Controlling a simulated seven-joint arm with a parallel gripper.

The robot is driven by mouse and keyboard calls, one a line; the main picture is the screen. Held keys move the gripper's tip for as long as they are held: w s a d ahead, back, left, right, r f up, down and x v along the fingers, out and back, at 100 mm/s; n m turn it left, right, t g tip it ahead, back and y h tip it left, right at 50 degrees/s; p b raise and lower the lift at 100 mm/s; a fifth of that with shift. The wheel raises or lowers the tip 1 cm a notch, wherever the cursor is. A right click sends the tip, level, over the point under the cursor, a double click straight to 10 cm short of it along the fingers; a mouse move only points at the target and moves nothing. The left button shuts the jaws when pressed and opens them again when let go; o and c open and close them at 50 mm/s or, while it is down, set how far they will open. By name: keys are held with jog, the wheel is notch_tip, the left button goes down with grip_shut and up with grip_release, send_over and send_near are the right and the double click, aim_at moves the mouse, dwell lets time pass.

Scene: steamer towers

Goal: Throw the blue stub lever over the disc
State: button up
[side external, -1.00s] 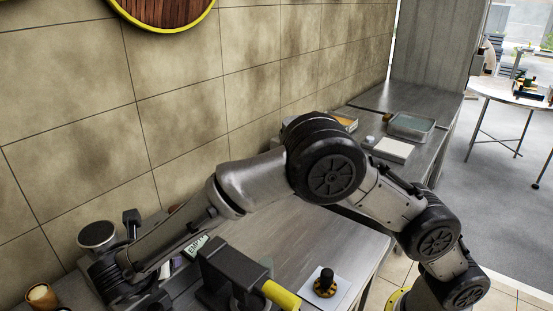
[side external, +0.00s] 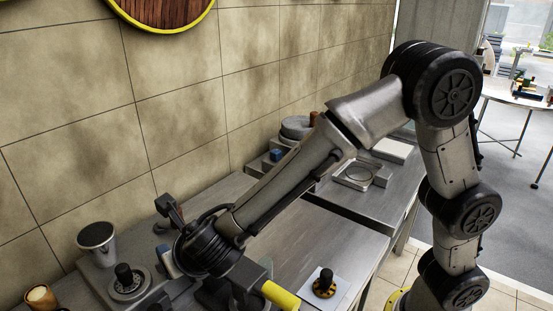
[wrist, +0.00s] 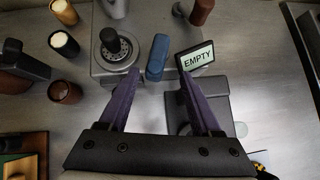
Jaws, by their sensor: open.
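The blue stub lever (wrist: 158,57) stands out of a grey box in the wrist view, just right of a round metal disc (wrist: 107,57) with a black knob. In the side external view the lever (side external: 166,258) is a small light-blue piece beside my wrist, and the disc (side external: 128,290) sits to its left. My gripper (wrist: 159,80) is open and empty, its two purple fingers apart. The lever shows beyond the fingertips, roughly between them; I cannot tell the height gap. My wrist hides the fingers in the side external view.
A display reading EMPTY (wrist: 195,58) stands close right of the lever. Several cups, one brown (wrist: 65,92), are at the left. A yellow handle (side external: 280,295) and a black knob on a white plate (side external: 325,285) are at the front.

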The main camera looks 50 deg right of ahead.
jog(key=d+v, duration=0.1)
jog(key=v, duration=0.7)
jog(key=d+r+m+h, duration=0.1)
jog(key=d+r+m, duration=0.2)
jog(key=d, duration=0.7)
jog(key=s+d+r+m+g+h, duration=0.1)
jog(key=d+r+m, duration=0.3)
jog(key=d+m, duration=0.3)
jog(key=shift+d+r, duration=0.25)
jog(key=shift+d, duration=1.75)
